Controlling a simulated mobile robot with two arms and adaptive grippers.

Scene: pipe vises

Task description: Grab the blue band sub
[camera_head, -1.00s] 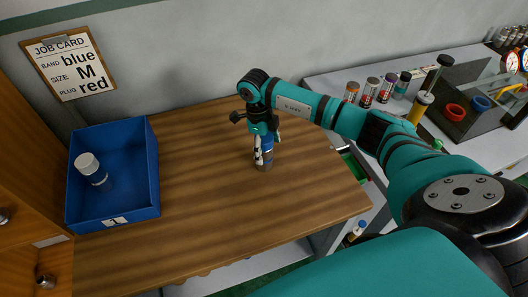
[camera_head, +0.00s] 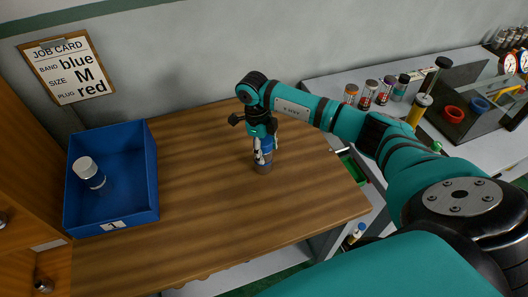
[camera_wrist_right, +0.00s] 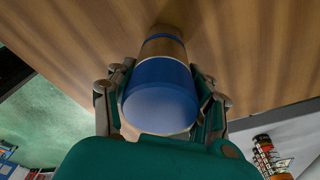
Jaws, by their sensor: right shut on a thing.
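The blue band sub (camera_head: 262,167) is a short cylinder standing on the wooden table, with a dark metal lower part. In the right wrist view the sub (camera_wrist_right: 160,92) shows a blue top and a narrow blue band lower on its metal body. My right gripper (camera_head: 263,150) is shut around its upper part, with a finger on either side in the wrist view (camera_wrist_right: 160,105). The sub looks upright, and its foot is at or very near the tabletop; I cannot tell whether it touches. My left gripper is not in view.
A blue tray (camera_head: 112,224) labelled 1 holds a white-capped cylinder (camera_head: 88,173) at the table's left. A job card (camera_head: 68,69) on the wall reads blue, M, red. A grey bench (camera_head: 330,88) on the right holds several capped cylinders and rings. The wooden table (camera_head: 200,180) is clear between.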

